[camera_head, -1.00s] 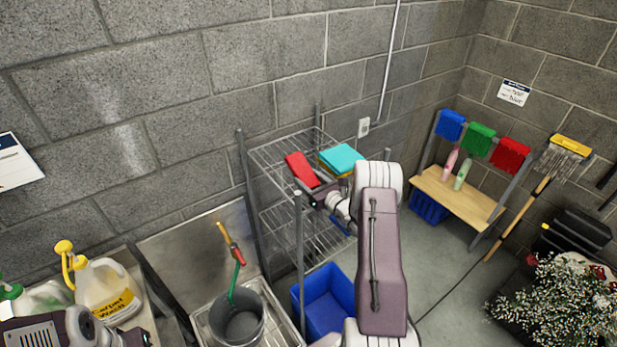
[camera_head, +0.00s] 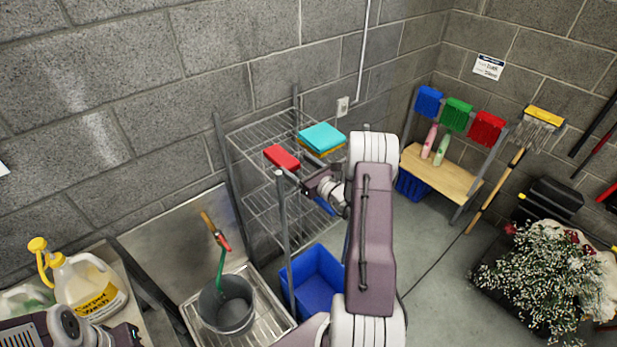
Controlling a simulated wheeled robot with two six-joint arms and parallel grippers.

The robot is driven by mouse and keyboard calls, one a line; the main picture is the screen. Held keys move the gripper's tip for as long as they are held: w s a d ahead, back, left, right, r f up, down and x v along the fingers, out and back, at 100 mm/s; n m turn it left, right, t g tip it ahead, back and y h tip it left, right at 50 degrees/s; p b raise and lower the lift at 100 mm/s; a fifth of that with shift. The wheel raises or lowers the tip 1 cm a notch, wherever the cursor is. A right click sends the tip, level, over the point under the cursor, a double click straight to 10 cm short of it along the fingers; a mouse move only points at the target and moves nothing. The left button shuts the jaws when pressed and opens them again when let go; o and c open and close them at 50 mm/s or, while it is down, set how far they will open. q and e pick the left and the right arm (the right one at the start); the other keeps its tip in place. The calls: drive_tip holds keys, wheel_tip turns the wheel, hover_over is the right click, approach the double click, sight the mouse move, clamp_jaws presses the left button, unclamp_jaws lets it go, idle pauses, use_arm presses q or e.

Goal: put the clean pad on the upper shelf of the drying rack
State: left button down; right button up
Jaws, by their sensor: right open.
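A red pad (camera_head: 281,157) lies on the upper wire shelf of the drying rack (camera_head: 245,143), near its front edge. A teal pad (camera_head: 321,137) lies behind it to the right, on top of a yellow one (camera_head: 321,152). The frames do not show which pad is clean. My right gripper (camera_head: 309,183) is open just in front of the red pad, apart from it as far as I can tell; my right arm hides the rack's right end. My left gripper (camera_head: 128,337) is at the lower left edge, partly cut off, its jaws unclear.
A blue item (camera_head: 325,205) is on the lower shelf. A grey bucket (camera_head: 227,305) stands in a metal sink, left of a blue bin (camera_head: 315,283). A rack post (camera_head: 285,240) stands close to my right gripper. A carpet wash jug (camera_head: 88,285) is at the left.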

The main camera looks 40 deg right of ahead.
drive_tip(key=s+b, duration=0.2)
drive_tip(key=s, duration=0.5)
drive_tip(key=shift+d+r, duration=0.25)
drive_tip(key=shift+r, duration=0.05)
